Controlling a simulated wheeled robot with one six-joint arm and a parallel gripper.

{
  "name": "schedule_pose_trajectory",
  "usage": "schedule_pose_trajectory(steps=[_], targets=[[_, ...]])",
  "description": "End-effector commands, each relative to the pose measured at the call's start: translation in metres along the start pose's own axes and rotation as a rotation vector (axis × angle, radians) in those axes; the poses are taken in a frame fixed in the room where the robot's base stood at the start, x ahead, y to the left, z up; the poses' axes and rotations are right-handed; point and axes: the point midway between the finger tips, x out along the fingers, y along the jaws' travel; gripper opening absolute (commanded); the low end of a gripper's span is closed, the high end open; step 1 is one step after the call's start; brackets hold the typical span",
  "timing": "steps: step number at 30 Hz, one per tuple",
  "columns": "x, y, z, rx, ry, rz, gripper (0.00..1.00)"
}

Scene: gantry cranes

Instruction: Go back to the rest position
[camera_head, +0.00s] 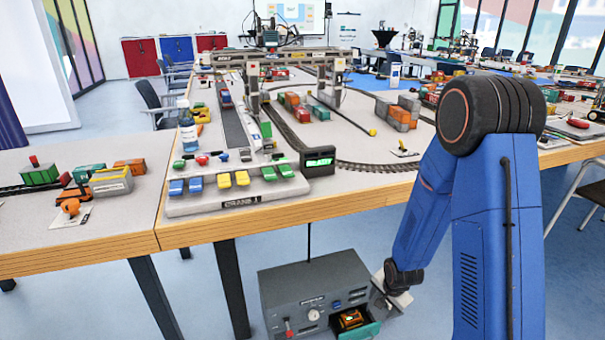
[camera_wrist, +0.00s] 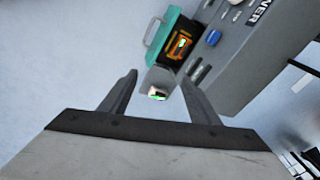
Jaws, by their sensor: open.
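My blue arm reaches down in front of the table at the right in the head view. My gripper (camera_wrist: 160,95) shows in the wrist view with its two dark fingers apart. A small light-grey block-like part with a green and white mark (camera_wrist: 158,94) shows between or just beyond the fingertips; I cannot tell whether it touches them. The grey power box (camera_head: 318,283) stands below the table edge, with its teal drawer (camera_head: 367,331) pulled out. The drawer holds an orange and black item (camera_head: 350,319), also seen in the wrist view (camera_wrist: 181,43).
The crane control panel (camera_head: 240,202) with coloured buttons lies on the table's front edge (camera_head: 290,225), above the power box. A small display (camera_head: 319,160), containers (camera_head: 402,113) and curved track (camera_head: 375,166) are on the table. A chair (camera_head: 592,193) stands at the right.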

Motion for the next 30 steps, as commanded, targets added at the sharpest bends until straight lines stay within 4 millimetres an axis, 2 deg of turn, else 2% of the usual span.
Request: schedule_pose_trajectory(steps=[3,14,23,30], targets=[[-0.034,-0.007,-0.008,-0.056,0.015,-0.008,0.56],[-0.13,-0.01,-0.017,-0.229,0.045,-0.011,0.56],[-0.208,0.0,-0.014,-0.373,0.067,-0.015,0.56],[-0.268,0.016,-0.004,-0.486,0.082,-0.019,0.56]])
